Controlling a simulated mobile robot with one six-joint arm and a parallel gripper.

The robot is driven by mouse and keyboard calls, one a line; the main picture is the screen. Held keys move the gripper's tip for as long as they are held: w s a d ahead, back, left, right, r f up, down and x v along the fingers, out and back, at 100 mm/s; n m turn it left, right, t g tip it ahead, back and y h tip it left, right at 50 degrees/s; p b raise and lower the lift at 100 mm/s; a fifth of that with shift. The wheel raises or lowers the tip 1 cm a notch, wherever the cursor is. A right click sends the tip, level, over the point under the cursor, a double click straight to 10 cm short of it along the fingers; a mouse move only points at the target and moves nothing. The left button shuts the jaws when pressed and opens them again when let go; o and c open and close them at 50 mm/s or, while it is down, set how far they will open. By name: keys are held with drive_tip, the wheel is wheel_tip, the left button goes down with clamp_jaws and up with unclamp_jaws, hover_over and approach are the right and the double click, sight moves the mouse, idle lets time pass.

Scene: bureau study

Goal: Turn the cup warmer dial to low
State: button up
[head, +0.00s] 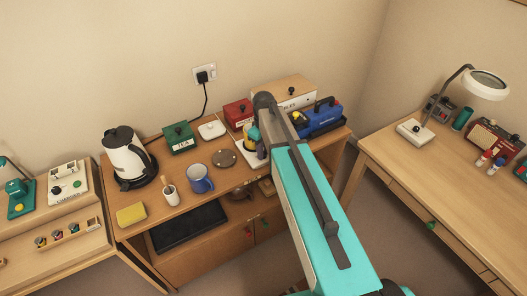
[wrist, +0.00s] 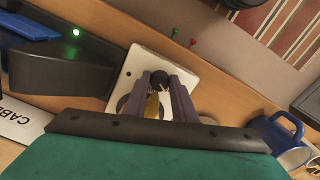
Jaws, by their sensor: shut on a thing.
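The cup warmer looks to be the pale square plate (wrist: 133,68) in the wrist view. A black dial (wrist: 160,78) with a light mark stands on it, between my gripper's purple fingers (wrist: 161,84). My gripper is shut on the dial. The fingers hide the dial's sides, and I cannot read its setting or any scale. In the head view the pale edge of the warmer (head: 246,160) shows beside my gripper, whose arm covers much of it and the dial.
A dark box (wrist: 62,72) lies left in the wrist view.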

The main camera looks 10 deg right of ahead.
drive_tip(key=m+b, duration=0.2)
drive_tip(key=m, duration=0.3)
drive_tip(key=shift+a+f, duration=0.1)
drive_tip(key=m+b, duration=0.1)
drive_tip(key=m, duration=0.4)
drive_tip(key=shift+b, duration=0.35)
drive_tip(key=o, duration=1)
drive_tip(key=shift+o, duration=0.2)
drive_tip(key=shift+r, duration=0.25)
wheel_tip(320, 180, up, 14)
drive_tip(key=b, duration=0.3)
drive_tip(key=shift+f, duration=0.25)
